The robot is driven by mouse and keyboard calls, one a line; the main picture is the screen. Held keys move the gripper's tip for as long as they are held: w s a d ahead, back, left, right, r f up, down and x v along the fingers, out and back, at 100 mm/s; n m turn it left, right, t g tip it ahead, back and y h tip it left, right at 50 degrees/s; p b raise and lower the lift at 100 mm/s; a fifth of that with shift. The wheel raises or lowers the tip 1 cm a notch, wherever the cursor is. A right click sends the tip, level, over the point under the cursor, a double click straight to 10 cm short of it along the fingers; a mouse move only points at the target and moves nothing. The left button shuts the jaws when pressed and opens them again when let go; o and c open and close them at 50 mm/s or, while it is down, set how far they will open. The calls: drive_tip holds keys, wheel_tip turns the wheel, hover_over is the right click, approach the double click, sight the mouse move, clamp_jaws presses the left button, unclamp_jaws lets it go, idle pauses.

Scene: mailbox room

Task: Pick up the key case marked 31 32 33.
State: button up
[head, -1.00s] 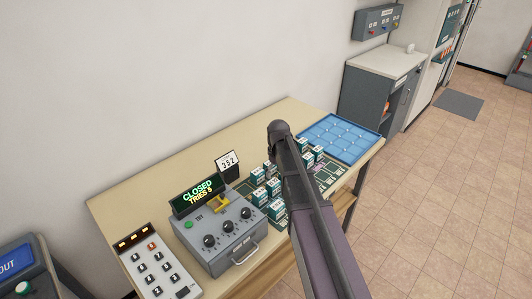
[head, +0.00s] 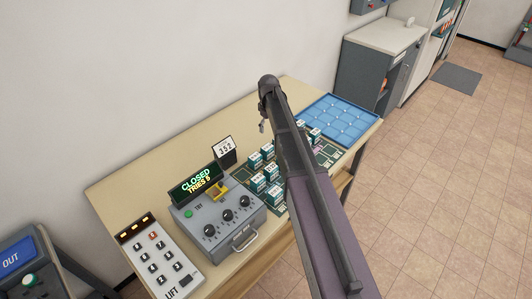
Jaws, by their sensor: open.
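Several small teal key cases with white labels, such as this one (head: 272,171), stand on a dark green board (head: 331,152) on the wooden table. Their numbers are too small to read, so I cannot tell which is marked 31 32 33. My arm crosses in front of the board and hides part of it and some cases. My gripper (head: 262,127) hangs at the far end of the arm, above the table behind the cases. It is small, partly hidden by the arm, open and apart from the cases.
A grey dial box (head: 218,222) reading CLOSED stands left of the cases, with a 352 card (head: 225,147) behind it. A LIFT keypad (head: 160,255) lies further left. A blue compartment tray (head: 340,120) is at the right end. The table's back strip is clear.

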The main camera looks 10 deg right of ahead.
sight(267, 147)
drive_tip(key=shift+f+b, duration=4)
drive_tip(key=shift+f, duration=0.15)
drive_tip(key=shift+f, duration=0.1)
drive_tip(key=shift+s+a+f+b, duration=0.1)
drive_tip(key=shift+f+b, duration=1.15)
drive_tip(key=shift+b, duration=0.05)
drive_tip(key=shift+a+f+b, duration=0.1)
drive_tip(key=shift+f+b, duration=1.15)
drive_tip(key=shift+b, duration=0.05)
drive_tip(key=c, duration=1)
drive_tip(key=shift+r, duration=0.2)
wheel_tip(267, 147, up, 10)
drive_tip(key=p, duration=1)
drive_tip(key=shift+f, duration=0.2)
